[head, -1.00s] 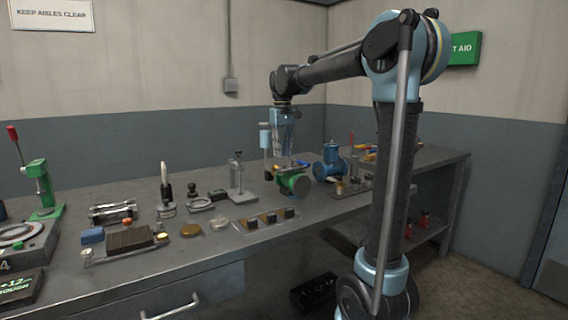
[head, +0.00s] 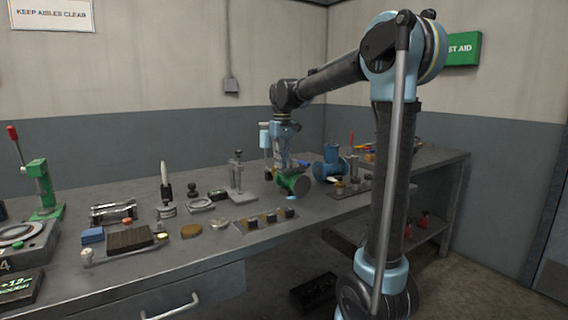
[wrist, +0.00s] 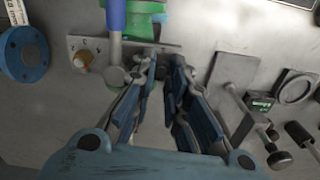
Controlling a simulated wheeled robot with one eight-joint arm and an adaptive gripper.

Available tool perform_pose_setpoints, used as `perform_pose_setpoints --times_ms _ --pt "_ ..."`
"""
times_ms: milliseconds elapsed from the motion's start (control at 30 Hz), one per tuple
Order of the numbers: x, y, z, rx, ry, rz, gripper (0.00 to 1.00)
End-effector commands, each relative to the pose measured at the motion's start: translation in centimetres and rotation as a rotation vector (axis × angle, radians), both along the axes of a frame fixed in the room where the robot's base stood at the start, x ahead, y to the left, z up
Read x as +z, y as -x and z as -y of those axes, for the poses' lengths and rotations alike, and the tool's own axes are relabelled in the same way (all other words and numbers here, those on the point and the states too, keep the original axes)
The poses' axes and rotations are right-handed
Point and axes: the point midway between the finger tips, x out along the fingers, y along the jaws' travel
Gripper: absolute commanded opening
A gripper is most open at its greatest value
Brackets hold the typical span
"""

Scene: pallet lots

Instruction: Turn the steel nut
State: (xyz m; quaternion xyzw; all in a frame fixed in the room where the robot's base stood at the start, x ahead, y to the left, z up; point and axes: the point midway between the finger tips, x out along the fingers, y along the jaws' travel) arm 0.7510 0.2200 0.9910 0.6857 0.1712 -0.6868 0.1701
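I cannot make out the steel nut for certain in either view; my fingers may hide it. My gripper (wrist: 164,62) points down at the bench with its two blue-padded fingers apart, and I see nothing held between them. Its tips are close to a grey plate (wrist: 190,48) with a brass-coloured knob (wrist: 85,61) at its left. A green valve body (wrist: 140,22) with a blue handle (wrist: 115,18) is just beyond the fingers. In the head view, the green valve (head: 294,184) stands at the gripper's lower end, which it partly covers.
A blue flanged valve (head: 331,164) stands right of the green one. A steel stand (head: 238,182) is to the left, also near the fingers in the wrist view (wrist: 232,85). A plate with several dark blocks (head: 265,219) lies in front.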

Motion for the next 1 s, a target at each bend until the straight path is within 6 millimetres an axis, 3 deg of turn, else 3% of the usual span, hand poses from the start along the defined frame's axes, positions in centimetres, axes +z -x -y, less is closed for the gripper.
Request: perform_pose_setpoints --times_ms 567,600,1000 --pt "0.08 -0.18 0.27 -0.119 0.004 0.003 0.00" --pt "0.08 -0.19 0.26 -0.119 0.004 0.003 0.21" --pt "0.35 -0.11 0.17 -0.117 0.002 0.001 0.23"
